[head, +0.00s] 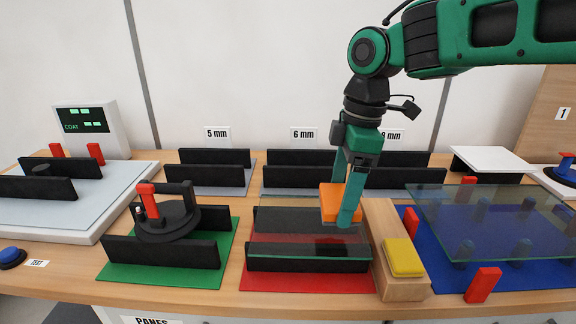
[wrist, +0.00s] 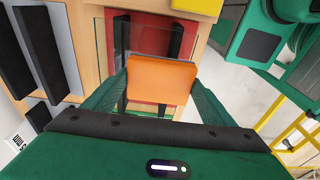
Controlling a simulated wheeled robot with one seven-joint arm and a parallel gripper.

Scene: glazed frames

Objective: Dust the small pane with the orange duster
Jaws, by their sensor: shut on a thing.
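The orange duster (head: 327,203) is held between the fingers of my gripper (head: 347,200), which is shut on it. It also shows in the wrist view (wrist: 161,80), between both fingers. A small clear pane (head: 310,248) lies across two black rails on the red mat (head: 300,280). In the wrist view the pane (wrist: 112,40) shows beneath the duster. The duster is over the right end of the pane; I cannot tell whether it touches the glass.
A wooden block with a yellow pad (head: 404,257) stands close to the right of the red mat. A larger glass pane (head: 490,220) rests on posts over the blue mat (head: 540,270). A black suction lifter (head: 168,218) sits on the green mat's rails at left.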

